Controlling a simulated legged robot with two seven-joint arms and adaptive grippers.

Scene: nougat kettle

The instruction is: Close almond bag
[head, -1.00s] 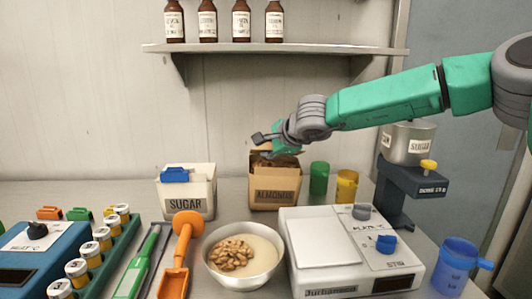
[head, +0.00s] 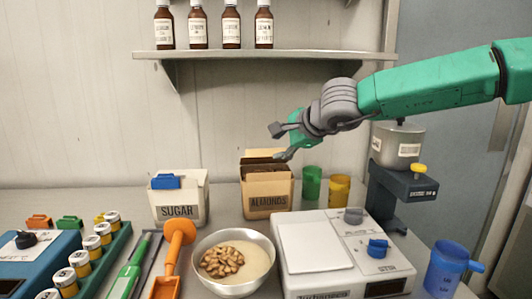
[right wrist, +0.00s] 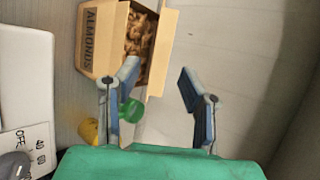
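The almond bag (head: 267,195) is a brown box-like bag labelled ALMONDS, standing upright at the back of the counter with its top flaps open. In the right wrist view the bag (right wrist: 97,45) shows almonds (right wrist: 139,36) inside and raised flaps. My right gripper (head: 280,143) is above the bag's right side in the head view, apart from it. In the right wrist view the right gripper (right wrist: 160,75) has its fingers spread with nothing between them; the left-hand finger overlaps the bag's edge in the picture. My left gripper is not in view.
A sugar bag (head: 179,200) with a blue clip (head: 165,181) stands left of the almonds. Green (head: 312,182) and yellow (head: 339,190) cups stand to the right. A bowl with almonds (head: 233,284) and a scale (head: 313,247) are in front. A shelf (head: 260,55) hangs above.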

